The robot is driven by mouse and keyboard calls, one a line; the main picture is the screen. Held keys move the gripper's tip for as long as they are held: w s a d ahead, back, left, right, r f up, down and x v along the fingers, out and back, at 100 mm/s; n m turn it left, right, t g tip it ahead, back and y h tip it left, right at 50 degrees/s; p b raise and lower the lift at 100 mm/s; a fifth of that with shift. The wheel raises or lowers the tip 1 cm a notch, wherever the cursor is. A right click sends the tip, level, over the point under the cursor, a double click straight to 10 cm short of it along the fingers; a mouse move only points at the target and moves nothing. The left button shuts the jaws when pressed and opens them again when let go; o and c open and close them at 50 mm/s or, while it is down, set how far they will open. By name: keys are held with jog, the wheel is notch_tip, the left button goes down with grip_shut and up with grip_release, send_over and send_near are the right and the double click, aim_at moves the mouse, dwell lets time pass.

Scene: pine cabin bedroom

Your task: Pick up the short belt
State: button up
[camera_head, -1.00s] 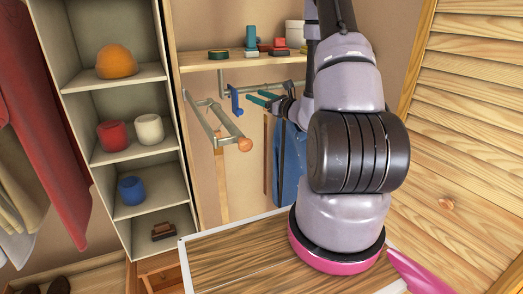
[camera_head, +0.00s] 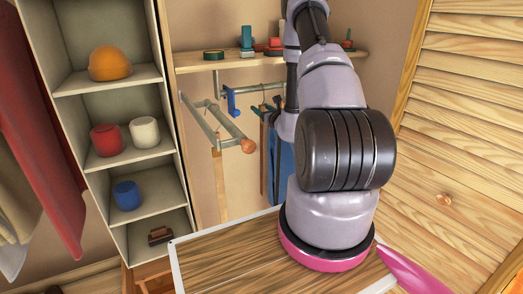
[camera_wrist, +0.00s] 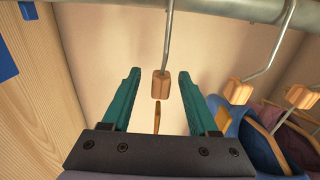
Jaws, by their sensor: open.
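A brown strap (camera_head: 265,160) hangs from the closet rod beside blue clothing. A tan strap (camera_head: 222,185) hangs lower left under the pull-out rack. I cannot tell for sure which is the short belt. In the wrist view, a wire hook with a wooden block (camera_wrist: 160,85) hangs from the rod, and a thin brown strip (camera_wrist: 156,118) shows below it. My gripper (camera_wrist: 158,73) has its teal fingers open, one on each side of the block and strip in the picture, with no visible contact. In the head view my gripper (camera_head: 269,112) is small and partly hidden by my arm.
The metal rod (camera_wrist: 215,8) runs just above the fingers. Hangers with blue clothing (camera_wrist: 250,140) crowd the right. A wooden panel (camera_wrist: 35,100) stands left. The pull-out rack (camera_head: 225,130) and blue hook (camera_head: 232,98) are near in the head view. A wooden top (camera_head: 230,255) lies below.

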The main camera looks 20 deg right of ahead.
jog(key=shift+w, duration=1.35)
grip_shut()
dwell(0.3)
